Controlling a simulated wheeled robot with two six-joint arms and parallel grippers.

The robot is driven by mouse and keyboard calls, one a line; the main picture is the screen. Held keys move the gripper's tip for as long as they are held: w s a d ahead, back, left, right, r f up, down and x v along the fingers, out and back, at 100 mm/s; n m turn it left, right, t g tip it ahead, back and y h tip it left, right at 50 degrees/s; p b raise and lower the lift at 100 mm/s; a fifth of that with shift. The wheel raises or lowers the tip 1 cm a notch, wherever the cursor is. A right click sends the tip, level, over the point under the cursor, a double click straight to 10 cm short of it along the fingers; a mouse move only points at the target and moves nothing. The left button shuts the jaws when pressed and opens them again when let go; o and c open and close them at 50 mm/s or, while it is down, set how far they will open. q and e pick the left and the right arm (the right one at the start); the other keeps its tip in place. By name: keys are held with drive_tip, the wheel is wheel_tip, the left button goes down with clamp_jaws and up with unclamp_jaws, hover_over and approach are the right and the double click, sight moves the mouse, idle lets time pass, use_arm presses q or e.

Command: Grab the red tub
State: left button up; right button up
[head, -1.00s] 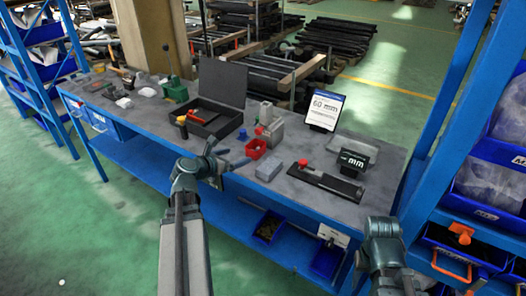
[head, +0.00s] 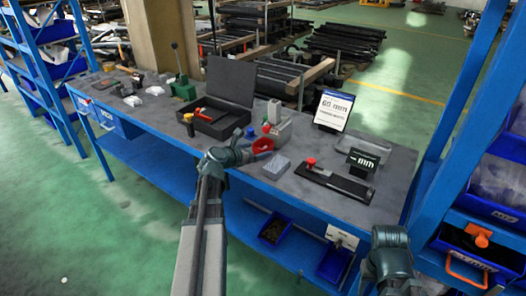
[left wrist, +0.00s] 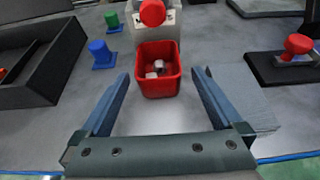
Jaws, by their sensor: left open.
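The red tub (left wrist: 158,72) stands upright on the grey workbench, with a few small pale pieces inside. In the head view the red tub (head: 263,145) is partly hidden behind my left gripper (head: 258,150). In the left wrist view my left gripper (left wrist: 160,95) is open, its two blue-grey fingers pointing at the tub, one on each side of its near part. The fingers look apart from the tub's walls. My right arm shows at the lower right of the head view, but its jaws cannot be made out.
A grey block (head: 276,167) lies right of the tub. Behind the tub is a grey fixture with a red knob (left wrist: 153,12). A blue knob (left wrist: 101,53) and an open black case (head: 216,122) are to the left. A black plate with a red knob (head: 335,181) lies right.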

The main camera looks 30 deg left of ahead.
sight(266, 146)
use_arm(q)
drive_tip(key=b+x, duration=0.1)
drive_tip(key=x, duration=0.4)
drive_tip(key=shift+a+b, duration=0.1)
drive_tip(key=shift+b, duration=0.25)
drive_tip(key=c, duration=1.4)
drive_tip(key=shift+o, duration=0.2)
drive_tip(key=shift+r, duration=0.2)
